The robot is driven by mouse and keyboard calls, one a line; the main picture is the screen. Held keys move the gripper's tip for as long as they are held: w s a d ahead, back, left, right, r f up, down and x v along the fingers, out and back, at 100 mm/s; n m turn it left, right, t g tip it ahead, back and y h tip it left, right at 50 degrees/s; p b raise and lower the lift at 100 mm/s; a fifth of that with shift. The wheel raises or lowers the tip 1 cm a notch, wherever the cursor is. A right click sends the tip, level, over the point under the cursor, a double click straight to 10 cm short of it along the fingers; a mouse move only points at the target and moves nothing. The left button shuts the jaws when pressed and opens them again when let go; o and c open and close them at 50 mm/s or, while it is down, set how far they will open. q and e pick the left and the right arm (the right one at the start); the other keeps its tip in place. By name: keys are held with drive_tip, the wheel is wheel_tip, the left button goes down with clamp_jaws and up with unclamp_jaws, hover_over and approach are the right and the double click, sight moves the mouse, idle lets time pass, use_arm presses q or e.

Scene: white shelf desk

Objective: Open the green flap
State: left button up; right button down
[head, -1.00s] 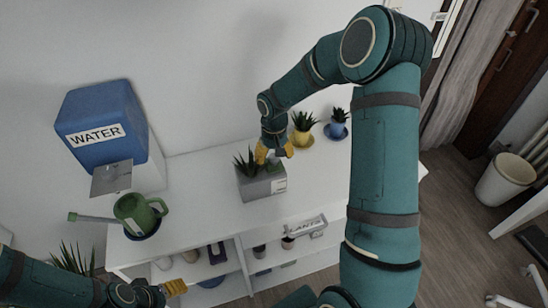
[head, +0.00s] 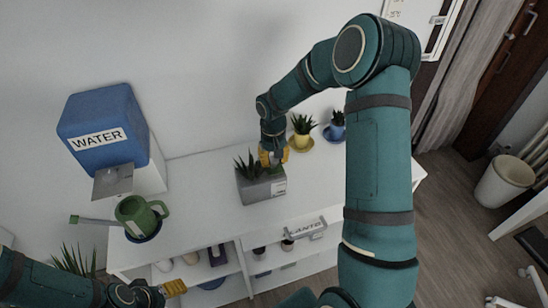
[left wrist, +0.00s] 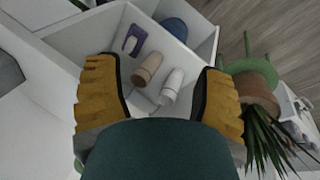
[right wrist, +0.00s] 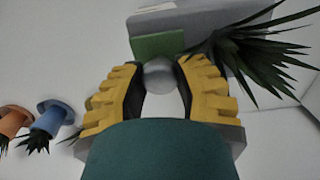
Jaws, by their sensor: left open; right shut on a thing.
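The green flap (right wrist: 157,44) is on the grey planter box (head: 262,191), which holds a spiky plant on the white desk. In the right wrist view a round grey knob (right wrist: 159,76) sits at the flap's near edge. My right gripper (head: 273,158) is at the planter, and its yellow fingers are closed around the knob. In the head view it hides most of the flap, so I cannot tell how far the flap is raised. My left gripper (head: 174,288) is open and empty in front of the desk, at lower left.
A blue water tank (head: 103,128) and a green watering can (head: 140,215) stand on the left of the desk. Potted plants in a yellow pot (head: 302,140) and a blue pot (head: 336,131) stand behind, to the right. Shelves below hold small items.

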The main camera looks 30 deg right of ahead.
drive_tip(key=g+p, duration=0.1)
drive_tip(key=p, duration=0.1)
drive_tip(key=w+r+g+p, duration=0.1)
drive_tip(key=shift+w+d+g+y+p, duration=0.1)
drive_tip(key=shift+d+g+y+p, duration=0.05)
drive_tip(key=shift+g+y+p, duration=0.2)
drive_tip(key=shift+w+f+g+p, duration=0.1)
drive_tip(key=shift+w+g+p, duration=0.3)
drive_tip(key=shift+g, duration=0.45)
drive_tip(key=shift+w+d+f+g+y, duration=0.15)
drive_tip(key=shift+g+y, duration=0.1)
drive_tip(key=shift+g, duration=0.15)
drive_tip(key=shift+w+g+b, duration=0.25)
drive_tip(key=shift+g+b, duration=0.25)
drive_tip(key=shift+g, duration=0.3)
drive_tip(key=shift+w+d+g+y+b, duration=0.1)
drive_tip(key=shift+w+g+y+b, duration=0.25)
drive_tip(key=shift+g+b, duration=0.35)
drive_tip(key=shift+w+g+b, duration=0.1)
drive_tip(key=shift+g+b, duration=0.35)
drive_tip(key=shift+g, duration=0.05)
drive_tip(key=c, duration=0.6)
unclamp_jaws()
